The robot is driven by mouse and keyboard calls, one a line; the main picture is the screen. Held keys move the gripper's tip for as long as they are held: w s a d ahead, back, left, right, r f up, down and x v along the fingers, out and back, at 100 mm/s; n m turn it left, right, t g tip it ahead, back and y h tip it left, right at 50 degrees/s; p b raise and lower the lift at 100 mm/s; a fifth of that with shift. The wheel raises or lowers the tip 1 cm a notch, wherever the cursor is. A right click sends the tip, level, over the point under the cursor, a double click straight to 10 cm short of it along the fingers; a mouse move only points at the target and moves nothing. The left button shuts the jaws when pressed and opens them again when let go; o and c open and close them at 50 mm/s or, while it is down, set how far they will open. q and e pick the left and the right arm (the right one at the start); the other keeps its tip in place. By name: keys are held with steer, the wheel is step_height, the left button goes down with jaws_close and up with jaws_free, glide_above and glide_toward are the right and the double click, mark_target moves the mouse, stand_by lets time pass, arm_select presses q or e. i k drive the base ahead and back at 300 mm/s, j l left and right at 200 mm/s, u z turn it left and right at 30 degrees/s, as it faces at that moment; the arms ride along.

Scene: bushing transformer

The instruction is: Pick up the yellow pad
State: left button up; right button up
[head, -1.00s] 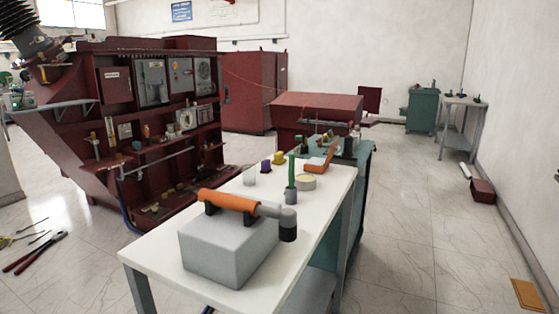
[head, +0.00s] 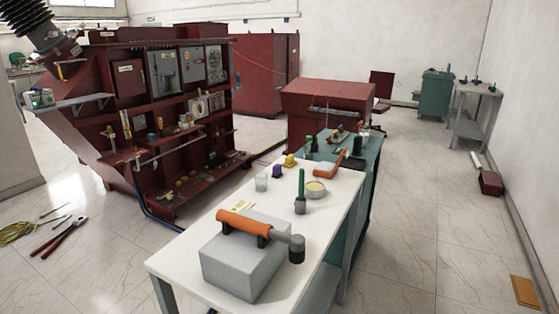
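A small flat pale yellow pad (head: 243,206) lies on the white table (head: 345,185), just behind the grey block (head: 245,265). The block and the orange-handled tool (head: 242,223) resting on it stand close in front of the pad. Its details are too small to make out. Neither of my grippers is in the head view.
A green-handled tool (head: 301,185), a round tape-like roll (head: 315,188), a clear glass (head: 261,182), a purple item (head: 277,171) and a yellow item (head: 290,161) stand farther back on the table. Pliers (head: 59,236) lie on the floor at left.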

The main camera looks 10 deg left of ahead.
mark_target(289, 162)
steer(key=i+l+u, duration=0.35)
steer(key=l+u, duration=0.2)
steer(key=i+l+u, duration=0.1)
steer(key=l+u, duration=0.15)
steer(key=i+l+u, duration=0.1)
steer(key=l, duration=0.4)
steer(key=i+l, duration=0.15)
steer(key=l, duration=0.4)
steer(key=i+l+u, duration=0.15)
steer(key=l, duration=0.4)
steer(key=i+l, duration=0.1)
steer(key=l, duration=0.45)
steer(key=i+l+u, duration=0.15)
steer(key=l, duration=0.4)
